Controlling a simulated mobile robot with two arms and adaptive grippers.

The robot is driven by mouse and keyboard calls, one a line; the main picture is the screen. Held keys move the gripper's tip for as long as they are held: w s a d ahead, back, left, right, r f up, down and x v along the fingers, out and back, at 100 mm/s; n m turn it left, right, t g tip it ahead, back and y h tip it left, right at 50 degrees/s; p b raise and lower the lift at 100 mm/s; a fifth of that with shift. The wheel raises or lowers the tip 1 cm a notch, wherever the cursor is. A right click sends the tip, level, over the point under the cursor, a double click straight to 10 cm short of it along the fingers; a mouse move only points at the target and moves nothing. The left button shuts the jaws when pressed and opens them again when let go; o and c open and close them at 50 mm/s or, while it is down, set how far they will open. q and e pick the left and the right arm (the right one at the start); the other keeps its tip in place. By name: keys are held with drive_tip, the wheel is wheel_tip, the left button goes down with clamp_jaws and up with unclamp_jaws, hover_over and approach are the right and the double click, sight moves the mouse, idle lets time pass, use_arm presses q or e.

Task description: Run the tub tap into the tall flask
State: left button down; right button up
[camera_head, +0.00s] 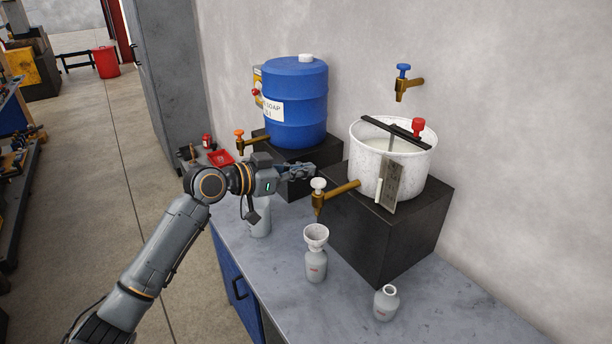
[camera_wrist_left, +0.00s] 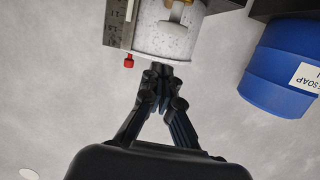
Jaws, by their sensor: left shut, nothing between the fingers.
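The white speckled tub (camera_head: 361,163) stands on a black block, its brass tap (camera_head: 340,190) with a white knob (camera_head: 318,184) pointing left over the bench. A grey flask (camera_head: 316,268) with a white funnel (camera_head: 316,233) in its neck stands below the tap's spout. A shorter flask (camera_head: 386,304) stands to the right, and another flask (camera_head: 259,222) is partly hidden by my left arm. I cannot tell for certain which is the tall flask. My left gripper (camera_head: 312,169) is shut and empty, just above and behind the knob; I cannot tell whether they touch. The wrist view shows the tub (camera_wrist_left: 150,38) upside down past my fingers.
A blue soap drum (camera_head: 296,100) with an orange-knobbed tap (camera_head: 239,136) stands behind on another block. A blue-knobbed wall tap (camera_head: 403,82) is above the tub. The grey bench top (camera_head: 350,307) is clear between the flasks.

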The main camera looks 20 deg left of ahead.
use_arm(q)
drive_tip(key=b+v, duration=0.3)
drive_tip(key=v, duration=0.5)
drive_tip(key=shift+f, duration=0.1)
drive_tip(key=shift+s, duration=0.1)
idle(0.5)
